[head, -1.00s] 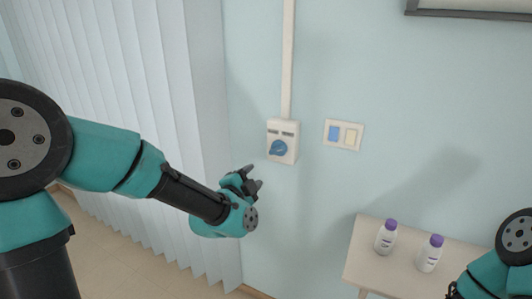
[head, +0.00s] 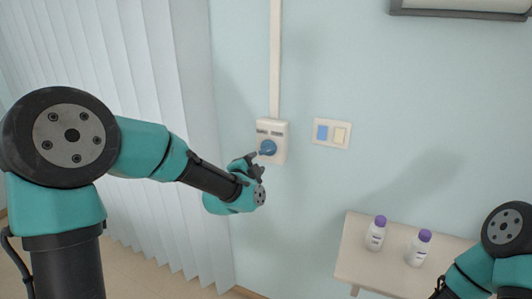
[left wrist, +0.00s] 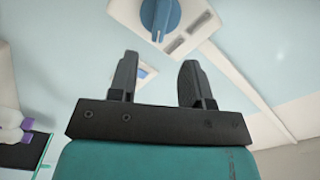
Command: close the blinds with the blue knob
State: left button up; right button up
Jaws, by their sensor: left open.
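The blue knob (head: 267,147) sits on a white control box (head: 278,128) on the wall, below a vertical conduit. It also shows at the top of the left wrist view (left wrist: 160,15). The vertical blinds (head: 120,90) hang at the left as long white slats. My left gripper (head: 255,163) is just below the knob, close to it; in the left wrist view its two fingers (left wrist: 156,80) are apart with nothing between them, and the knob lies beyond their tips. My right arm shows at the lower right edge; its fingers are not clearly visible.
A switch plate (head: 332,132) with a blue and a cream switch is right of the control box. A small table (head: 358,262) below holds two white bottles (head: 376,234) (head: 419,249) with purple caps. The wall between is bare.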

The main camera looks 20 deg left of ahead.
aim_at(266, 151)
pick_arm(q)
jog(key=w, duration=0.3)
jog(key=w+d, duration=0.1)
jog(key=w, duration=0.4)
jog(key=shift+w+d, duration=0.15)
jog(key=shift+w, duration=0.25)
grip_shut()
